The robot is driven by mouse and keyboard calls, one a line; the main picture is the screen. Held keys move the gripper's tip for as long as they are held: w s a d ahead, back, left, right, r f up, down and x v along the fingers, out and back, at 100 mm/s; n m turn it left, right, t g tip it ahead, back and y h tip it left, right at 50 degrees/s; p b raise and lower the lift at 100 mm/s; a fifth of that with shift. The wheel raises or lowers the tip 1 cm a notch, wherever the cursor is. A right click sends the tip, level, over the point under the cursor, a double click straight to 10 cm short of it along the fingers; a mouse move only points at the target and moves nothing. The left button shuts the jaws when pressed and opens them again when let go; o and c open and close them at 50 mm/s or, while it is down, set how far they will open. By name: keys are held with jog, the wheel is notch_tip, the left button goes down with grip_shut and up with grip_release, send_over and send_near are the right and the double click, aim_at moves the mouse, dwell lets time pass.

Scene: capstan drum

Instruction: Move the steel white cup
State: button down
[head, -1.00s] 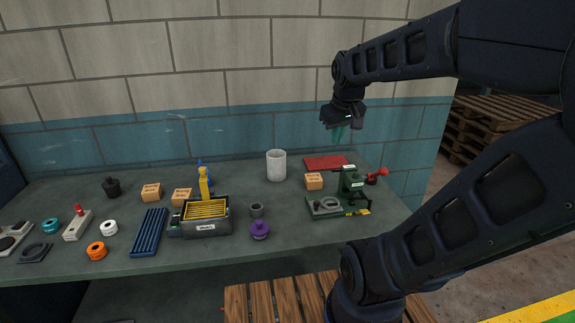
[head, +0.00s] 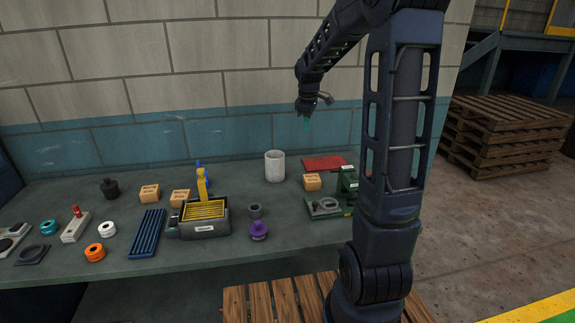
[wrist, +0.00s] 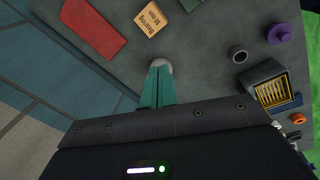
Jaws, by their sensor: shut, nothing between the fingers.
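The white cup (head: 275,167) stands upright on the workbench near the back wall, in the middle of the head view. My gripper (head: 307,123) is above and slightly right of the cup, well clear of it, with its teal fingers pointing down. In the wrist view the teal fingers of my gripper (wrist: 158,84) are together and hold nothing.
Right of the cup are a cardboard bearing box (head: 312,182), a red mat (head: 324,163) and a green device (head: 346,184). In front are a dark grey ring (head: 255,210), a purple knob (head: 259,230) and a box with yellow slats (head: 205,210). The wall (head: 240,130) is close behind.

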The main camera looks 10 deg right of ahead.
jog(key=w+f+n+g, duration=0.2)
jog(key=w+f+n, duration=0.4)
jog(key=w+f, duration=0.8)
jog(key=f, duration=1)
jog(key=shift+w+a+f, duration=0.15)
jog(key=shift+a+f, duration=0.1)
jog(key=shift+a, duration=0.1)
jog(key=shift+a+r, duration=0.1)
jog(key=shift+a, duration=1.9)
jog(key=a, duration=2)
jog(key=shift+a, duration=0.25)
